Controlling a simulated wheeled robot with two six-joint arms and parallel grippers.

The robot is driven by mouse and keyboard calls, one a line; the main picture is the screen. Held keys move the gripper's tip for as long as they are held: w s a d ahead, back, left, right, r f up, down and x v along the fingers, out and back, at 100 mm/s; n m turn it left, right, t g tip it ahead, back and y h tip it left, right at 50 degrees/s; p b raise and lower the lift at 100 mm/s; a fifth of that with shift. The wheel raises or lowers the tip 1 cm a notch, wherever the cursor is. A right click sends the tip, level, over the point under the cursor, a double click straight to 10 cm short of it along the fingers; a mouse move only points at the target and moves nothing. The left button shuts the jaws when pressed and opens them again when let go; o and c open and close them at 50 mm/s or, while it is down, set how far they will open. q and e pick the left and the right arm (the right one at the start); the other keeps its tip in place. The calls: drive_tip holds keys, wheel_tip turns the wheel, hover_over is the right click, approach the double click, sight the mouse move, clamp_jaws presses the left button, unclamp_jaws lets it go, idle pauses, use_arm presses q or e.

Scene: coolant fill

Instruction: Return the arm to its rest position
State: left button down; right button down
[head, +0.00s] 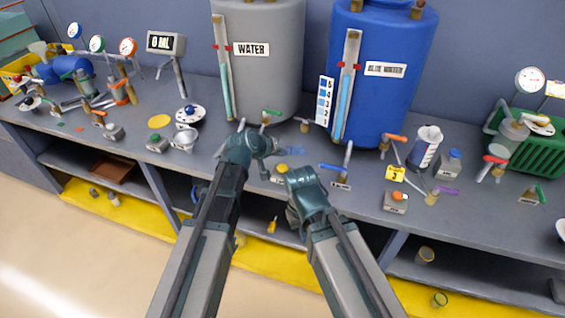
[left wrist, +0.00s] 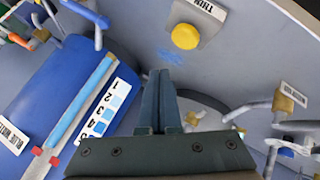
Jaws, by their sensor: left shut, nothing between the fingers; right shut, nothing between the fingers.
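My left gripper (head: 274,149) is above the bench in front of the grey and blue tanks in the head view. In the left wrist view its two dark fingers (left wrist: 160,98) lie together with nothing between them. My right gripper (head: 293,215) is lower, near the bench's front edge, partly hidden by its own wrist; it holds nothing visible. Both forearms reach forward from the bottom of the head view. A yellow button (left wrist: 185,36) on a grey block lies beyond the left fingertips in the wrist view.
The grey water tank (head: 270,60) and blue tank (head: 385,75) stand at the back. A blue mark (head: 292,151) is on the bench. Valves, a striped beaker (head: 424,147) and button blocks stand right; gauges and a 0 ML display (head: 166,43) stand left. The floor in front is clear.

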use_arm(q)
drive_tip(key=shift+r+p, duration=0.45)
drive_tip(key=shift+r, duration=0.35)
drive_tip(key=shift+f, duration=0.1)
drive_tip(key=s+a+f+m+g+y, duration=0.1)
drive_tip(key=s+f+m+g+y, duration=0.1)
drive_tip(key=s, duration=0.6)
drive_tip(key=s+a+f+m+g+y, duration=0.1)
drive_tip(key=s+a+f+g+y, duration=0.1)
drive_tip(key=s, duration=0.7)
drive_tip(key=s+a+f+m+g+y, duration=0.2)
drive_tip(key=s+g, duration=0.1)
drive_tip(key=s, duration=0.6)
drive_tip(key=shift+f+m+g+y, duration=0.25)
drive_tip(key=shift+m+g+y, duration=0.05)
drive_tip(key=shift+g+y, duration=0.1)
